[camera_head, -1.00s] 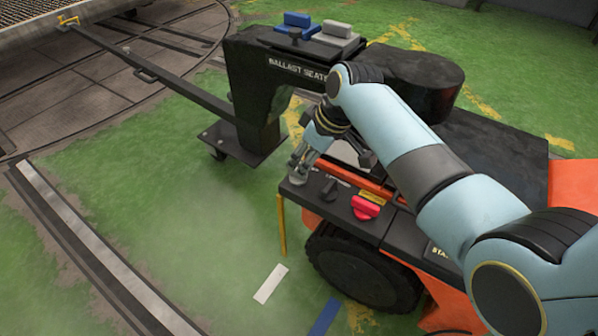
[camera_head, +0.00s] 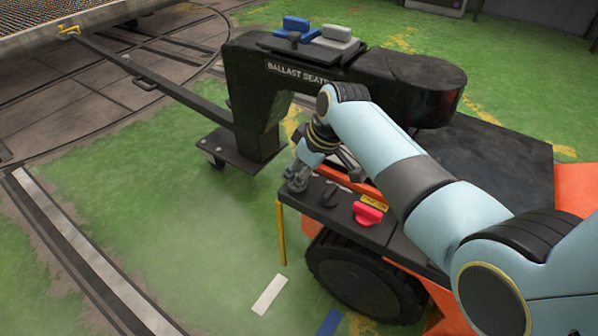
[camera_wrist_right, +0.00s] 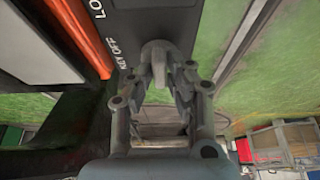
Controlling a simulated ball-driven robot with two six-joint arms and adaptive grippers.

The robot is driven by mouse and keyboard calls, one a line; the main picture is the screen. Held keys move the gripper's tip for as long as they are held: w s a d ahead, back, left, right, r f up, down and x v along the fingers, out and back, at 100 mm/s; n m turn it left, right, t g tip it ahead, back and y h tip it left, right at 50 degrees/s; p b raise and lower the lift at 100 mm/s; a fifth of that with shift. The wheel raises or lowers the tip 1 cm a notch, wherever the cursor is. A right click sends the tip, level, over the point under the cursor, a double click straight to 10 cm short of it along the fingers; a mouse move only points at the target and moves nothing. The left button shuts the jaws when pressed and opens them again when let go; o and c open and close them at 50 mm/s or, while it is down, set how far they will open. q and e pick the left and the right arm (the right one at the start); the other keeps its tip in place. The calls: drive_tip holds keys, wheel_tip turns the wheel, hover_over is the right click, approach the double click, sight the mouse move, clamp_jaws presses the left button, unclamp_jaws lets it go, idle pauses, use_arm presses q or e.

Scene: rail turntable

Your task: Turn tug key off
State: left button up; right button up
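The tug's dark control panel (camera_head: 345,228) lies at the middle right in the head view. The grey key (camera_wrist_right: 157,50) shows in the right wrist view at the panel's end, beside the words "KEY OFF". My right gripper (camera_head: 297,182) points down at the panel's left end and mostly hides the key in the head view. In the right wrist view its fingers (camera_wrist_right: 165,82) stand on both sides of the key, close to it. Whether they press on it I cannot tell. My left gripper is not in view.
A black knob (camera_head: 329,195) and a red handle (camera_head: 368,214) stand on the panel right of the gripper. The black ballast seat column (camera_head: 258,110) stands behind, with a long tow bar (camera_head: 170,90). Green floor (camera_head: 150,200) lies open at left.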

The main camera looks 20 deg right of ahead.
clamp_jaws()
